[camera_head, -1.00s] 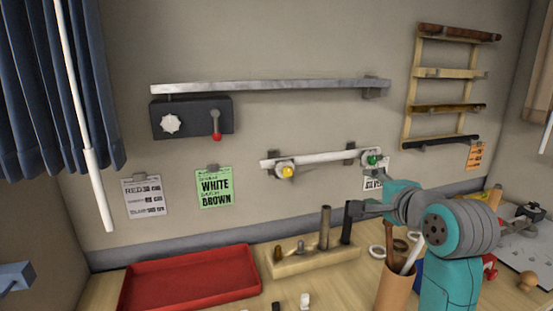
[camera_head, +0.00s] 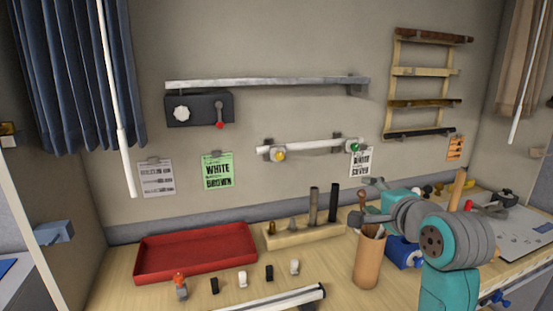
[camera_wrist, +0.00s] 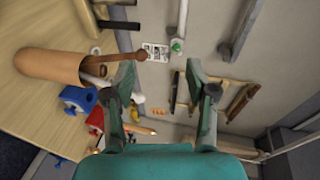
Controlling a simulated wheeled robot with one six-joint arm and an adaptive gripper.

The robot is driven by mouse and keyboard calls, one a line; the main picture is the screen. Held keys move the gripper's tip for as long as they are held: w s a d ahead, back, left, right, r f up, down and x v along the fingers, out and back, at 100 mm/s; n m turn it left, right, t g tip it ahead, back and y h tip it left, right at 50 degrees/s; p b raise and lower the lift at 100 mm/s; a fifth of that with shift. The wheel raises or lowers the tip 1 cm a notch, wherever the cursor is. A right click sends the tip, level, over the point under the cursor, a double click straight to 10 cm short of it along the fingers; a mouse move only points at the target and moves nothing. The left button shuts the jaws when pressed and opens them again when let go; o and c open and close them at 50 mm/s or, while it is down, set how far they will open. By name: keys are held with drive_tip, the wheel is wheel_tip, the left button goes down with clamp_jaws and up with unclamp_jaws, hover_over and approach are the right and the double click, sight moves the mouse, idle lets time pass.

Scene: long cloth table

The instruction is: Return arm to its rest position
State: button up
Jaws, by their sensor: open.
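My arm, teal and grey, shows at the right of the head view, bent over the table in front of the tan cup. My gripper (camera_wrist: 161,78) is open in the wrist view, with its two fingers well apart and nothing between them. In the head view my gripper (camera_head: 370,200) appears above or behind the tan cup (camera_head: 369,262); the exact gap cannot be told. The cup also shows in the wrist view (camera_wrist: 45,52), left of the fingers, with brown and pale sticks in it.
A red tray (camera_head: 195,268) lies on the wooden table, beside a wooden block (camera_head: 300,233) with upright pegs. Several small pieces and a pale bar (camera_head: 275,301) lie in front. A blue object (camera_head: 402,252) is right of the cup. Shelves and a rack (camera_head: 428,72) hang on the wall.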

drive_tip(key=s+f+n, duration=0.1)
drive_tip(key=s+f, duration=0.2)
drive_tip(key=f, duration=0.7)
drive_tip(key=s+f+n, duration=0.2)
drive_tip(key=s+f, duration=0.1)
drive_tip(key=f, duration=0.7)
drive_tip(key=s+a+f+n+h, duration=0.1)
drive_tip(key=s+f+n+h, duration=0.15)
drive_tip(key=s+f, duration=0.95)
drive_tip(key=s+f+n, duration=0.3)
drive_tip(key=s, duration=1)
drive_tip(key=s+f+n, duration=0.3)
drive_tip(key=s+n, duration=0.1)
drive_tip(key=s, duration=0.8)
drive_tip(key=s+a+r+n, duration=0.1)
drive_tip(key=s+r+n, duration=0.2)
drive_tip(key=s, duration=0.7)
drive_tip(key=shift+s, duration=0.15)
drive_tip(key=shift+c, duration=0.3)
